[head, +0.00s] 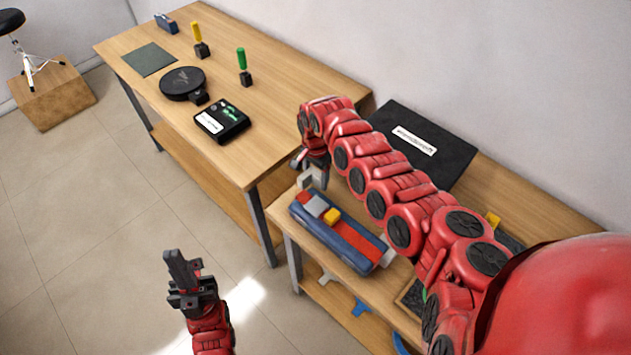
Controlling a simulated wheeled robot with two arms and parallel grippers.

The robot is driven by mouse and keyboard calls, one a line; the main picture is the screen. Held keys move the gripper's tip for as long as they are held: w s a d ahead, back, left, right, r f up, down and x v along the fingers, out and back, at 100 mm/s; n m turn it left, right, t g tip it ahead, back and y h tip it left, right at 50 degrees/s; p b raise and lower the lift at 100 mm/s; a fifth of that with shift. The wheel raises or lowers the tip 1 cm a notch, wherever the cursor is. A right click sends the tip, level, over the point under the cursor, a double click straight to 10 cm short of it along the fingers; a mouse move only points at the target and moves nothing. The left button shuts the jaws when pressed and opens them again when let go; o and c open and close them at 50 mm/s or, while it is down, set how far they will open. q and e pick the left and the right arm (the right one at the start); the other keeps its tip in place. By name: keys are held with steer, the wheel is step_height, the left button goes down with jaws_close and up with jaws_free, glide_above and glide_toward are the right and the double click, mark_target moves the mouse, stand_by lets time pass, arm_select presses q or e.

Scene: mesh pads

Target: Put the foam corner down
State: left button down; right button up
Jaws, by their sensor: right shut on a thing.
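My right gripper (314,172) hangs at the end of the red arm, over the far left end of the near bench. It is shut on a small pale grey piece (305,181), which looks like the foam corner. The gripper partly hides this piece, and I cannot tell if it touches anything below. My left gripper (184,277) is low over the floor at the lower middle left, apart from both tables. It holds nothing that I can see, and its jaw gap is not clear.
A blue and red case (345,243) with grey and yellow blocks lies on the near bench (545,218), just below my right gripper. A black labelled panel (425,146) is behind my arm. The far table (270,75) holds a black disc (183,82) and a black box (222,121).

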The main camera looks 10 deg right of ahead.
mark_target(316, 183)
steer(key=shift+s+f, duration=0.2)
steer(key=shift+f, duration=1.05)
steer(key=shift+w+f, duration=0.15)
steer(key=shift+f, duration=0.25)
steer(key=shift+f, duration=0.1)
steer(key=o, duration=1.2)
steer(key=shift+o, duration=0.2)
steer(key=shift+r, duration=0.25)
step_height(316, 183, up, 10)
steer(key=b, duration=0.3)
steer(key=shift+r, duration=0.9)
